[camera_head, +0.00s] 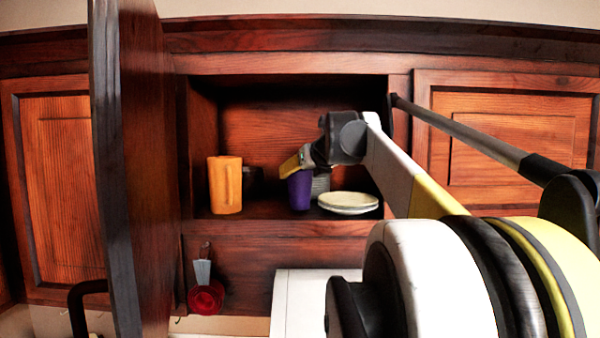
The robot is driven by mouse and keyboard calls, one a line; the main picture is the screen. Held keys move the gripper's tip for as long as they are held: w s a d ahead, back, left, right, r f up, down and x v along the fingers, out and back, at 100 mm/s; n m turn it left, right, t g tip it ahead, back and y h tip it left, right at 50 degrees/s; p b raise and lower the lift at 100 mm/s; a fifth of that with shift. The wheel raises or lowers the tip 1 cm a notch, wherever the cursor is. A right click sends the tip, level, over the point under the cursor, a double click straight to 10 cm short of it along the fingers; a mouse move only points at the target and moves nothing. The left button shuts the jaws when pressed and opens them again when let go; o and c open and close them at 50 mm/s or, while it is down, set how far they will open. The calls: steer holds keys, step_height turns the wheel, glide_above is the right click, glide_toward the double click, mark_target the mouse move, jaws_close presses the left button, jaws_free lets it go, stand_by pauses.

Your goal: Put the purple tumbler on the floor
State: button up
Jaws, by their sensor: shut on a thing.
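The purple tumbler (300,191) stands inside the open upper cabinet (284,234), near the middle of its shelf. My gripper (294,170) reaches in from the right and is shut on the tumbler's upper part. The gripper covers the tumbler's rim, and the fingertips are small in this view. The tumbler looks upright, and I cannot tell whether its base touches the shelf. The floor is not in view.
An orange cup (225,185) stands left of the tumbler, with a dark item (251,181) behind. Stacked plates (348,201) lie to the right and a grey container (321,184) is close behind. The open cabinet door (150,160) juts out at left. A red utensil (206,297) hangs below.

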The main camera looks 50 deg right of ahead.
steer(key=shift+f, duration=0.35)
steer(key=shift+s, duration=0.1)
steer(key=shift+f, duration=0.15)
steer(key=o, duration=1.3)
steer(key=shift+f, duration=0.1)
steer(key=shift+o, duration=0.2)
steer(key=shift+r, duration=0.25)
steer(key=b+v, duration=0.2)
steer(key=v, duration=1)
steer(key=shift+b, duration=0.3)
